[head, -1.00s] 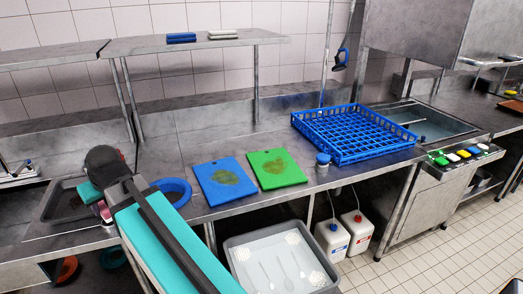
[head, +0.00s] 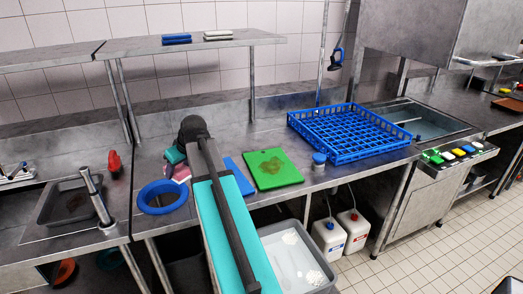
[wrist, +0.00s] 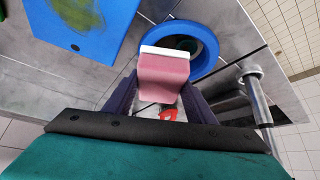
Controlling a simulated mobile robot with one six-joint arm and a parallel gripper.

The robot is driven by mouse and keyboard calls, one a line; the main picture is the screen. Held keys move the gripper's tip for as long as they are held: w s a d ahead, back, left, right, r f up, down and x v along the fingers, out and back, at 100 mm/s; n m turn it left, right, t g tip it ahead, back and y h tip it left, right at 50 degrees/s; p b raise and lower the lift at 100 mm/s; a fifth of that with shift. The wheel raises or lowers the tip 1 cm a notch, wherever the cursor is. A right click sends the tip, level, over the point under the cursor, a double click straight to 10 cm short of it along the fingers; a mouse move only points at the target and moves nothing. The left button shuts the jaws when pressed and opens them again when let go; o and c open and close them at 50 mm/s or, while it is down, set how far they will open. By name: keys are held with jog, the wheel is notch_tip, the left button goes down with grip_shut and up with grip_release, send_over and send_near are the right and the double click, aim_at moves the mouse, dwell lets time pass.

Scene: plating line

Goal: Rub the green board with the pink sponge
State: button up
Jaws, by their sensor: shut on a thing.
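The green board (head: 264,156) lies flat on the steel counter, with a brownish stain across its middle. My gripper (wrist: 160,88) is shut on the pink sponge (wrist: 165,68), which has a white layer at its far end. In the head view the sponge (head: 181,174) is held over the counter, left of both boards and apart from the green one. The blue board (head: 234,163) lies between the sponge and the green board, mostly hidden by my arm. It also shows in the wrist view (wrist: 112,22), with a greenish stain.
A small blue-capped container (head: 319,163) stands right of the green board. A blue rack (head: 350,153) is further right, and a sink (head: 70,226) with a tap (head: 96,200) is left.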

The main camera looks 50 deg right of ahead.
jog(key=s+d, duration=0.4)
jog(key=d, duration=0.6)
jog(key=s+d+f, duration=0.1)
jog(key=s+d, duration=0.4)
jog(key=d, duration=0.5)
jog(key=s+d, duration=0.4)
jog(key=d, duration=0.7)
jog(key=shift+s+f+p, duration=0.25)
jog(key=shift+s+p, duration=0.05)
jog(key=shift+p, duration=0.1)
jog(key=shift+d, duration=0.1)
